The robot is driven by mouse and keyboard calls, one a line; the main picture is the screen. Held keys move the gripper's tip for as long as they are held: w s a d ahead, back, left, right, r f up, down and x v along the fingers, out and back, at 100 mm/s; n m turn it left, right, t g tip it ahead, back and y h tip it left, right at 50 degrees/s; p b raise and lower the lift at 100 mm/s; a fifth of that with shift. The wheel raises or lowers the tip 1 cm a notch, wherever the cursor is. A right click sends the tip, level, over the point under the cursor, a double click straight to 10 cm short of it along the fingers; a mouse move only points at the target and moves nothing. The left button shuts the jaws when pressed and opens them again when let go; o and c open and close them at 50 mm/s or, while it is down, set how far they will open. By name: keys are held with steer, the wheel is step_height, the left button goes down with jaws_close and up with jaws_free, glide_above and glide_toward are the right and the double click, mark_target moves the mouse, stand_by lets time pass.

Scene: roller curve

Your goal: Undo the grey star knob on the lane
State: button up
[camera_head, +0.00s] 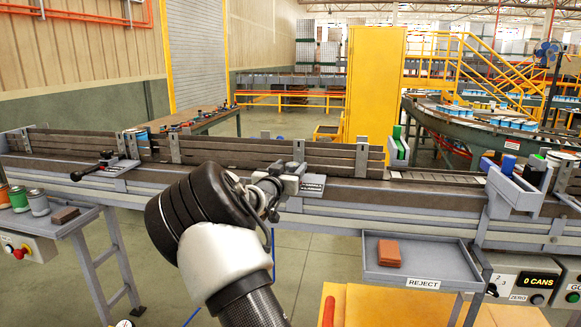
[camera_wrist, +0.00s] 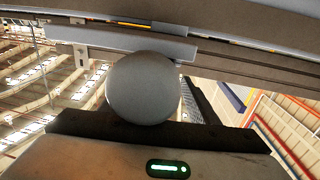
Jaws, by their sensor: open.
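A grey rounded knob (camera_wrist: 143,88) fills the middle of the wrist view, just beyond the dark front of my gripper (camera_wrist: 150,128). Its star shape cannot be made out from this angle. In the head view my gripper (camera_head: 268,192) is at the near side of the lane (camera_head: 345,194), beside a grey labelled block (camera_head: 313,186). My arm and gripper hide most of that spot, so the knob is not clearly seen there. My gripper is open. Whether its fingers touch the knob cannot be told.
A black lever (camera_head: 95,167) sits on the lane to the left. A reject tray (camera_head: 424,262) with a brown block (camera_head: 389,252) hangs in front at right. Cans (camera_head: 38,203) stand at far left. Dark guide rails (camera_head: 225,151) run behind my gripper.

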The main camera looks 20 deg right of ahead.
steer(key=shift+w+d, duration=0.25)
steer(key=c, duration=1.1)
steer(key=shift+o, duration=0.2)
steer(key=shift+f+b, duration=0.15)
steer(key=shift+b, duration=0.2)
steer(key=shift+f+b, duration=0.1)
steer(key=shift+b, duration=0.35)
